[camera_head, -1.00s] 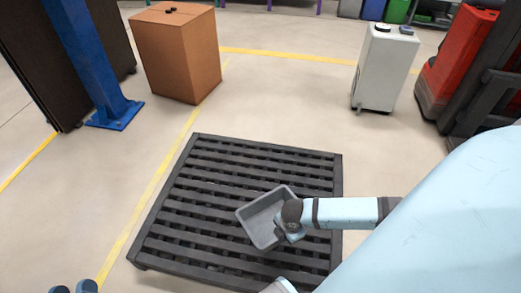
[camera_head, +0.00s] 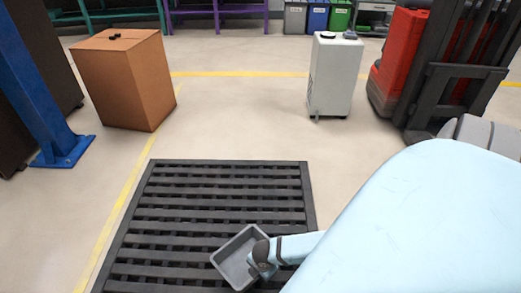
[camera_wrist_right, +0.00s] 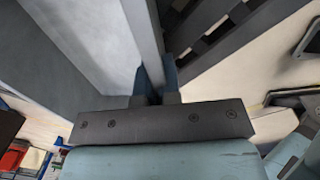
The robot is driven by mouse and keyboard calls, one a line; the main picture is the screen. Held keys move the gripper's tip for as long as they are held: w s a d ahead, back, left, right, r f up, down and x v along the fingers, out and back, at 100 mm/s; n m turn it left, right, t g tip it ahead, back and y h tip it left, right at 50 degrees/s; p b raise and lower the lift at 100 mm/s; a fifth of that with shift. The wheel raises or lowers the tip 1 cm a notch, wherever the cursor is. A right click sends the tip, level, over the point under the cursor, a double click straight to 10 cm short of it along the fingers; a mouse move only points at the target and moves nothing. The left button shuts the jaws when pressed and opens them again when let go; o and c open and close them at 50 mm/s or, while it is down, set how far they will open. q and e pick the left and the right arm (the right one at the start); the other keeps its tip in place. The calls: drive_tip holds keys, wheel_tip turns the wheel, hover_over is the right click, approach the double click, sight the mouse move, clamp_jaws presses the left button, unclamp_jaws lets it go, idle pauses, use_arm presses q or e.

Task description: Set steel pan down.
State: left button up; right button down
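The steel pan (camera_head: 233,262) is a grey, shallow, empty rectangular tray over the lower right part of the black slatted pallet (camera_head: 217,183). My right gripper (camera_head: 254,262) holds it by its right-hand wall. In the right wrist view the two fingers (camera_wrist_right: 155,82) are shut on the pan's wall (camera_wrist_right: 146,35), with the pan's inside to the left. Whether the pan touches the slats or hangs above them I cannot tell. My left gripper is not in view.
A brown box (camera_head: 128,85) and a blue post (camera_head: 35,90) stand at the left. A white-grey unit (camera_head: 334,75) and a red forklift (camera_head: 402,55) stand at the back right. Most of the pallet and the floor behind it are clear.

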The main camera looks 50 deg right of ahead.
wheel_tip(320, 180, down, 3)
drive_tip(key=shift+r+b, duration=0.1)
drive_tip(key=shift+b, duration=0.45)
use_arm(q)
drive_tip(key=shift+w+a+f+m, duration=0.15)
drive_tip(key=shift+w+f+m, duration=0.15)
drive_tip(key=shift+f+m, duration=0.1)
use_arm(e)
drive_tip(key=c, duration=1.7)
unclamp_jaws()
drive_tip(key=o, duration=0.4)
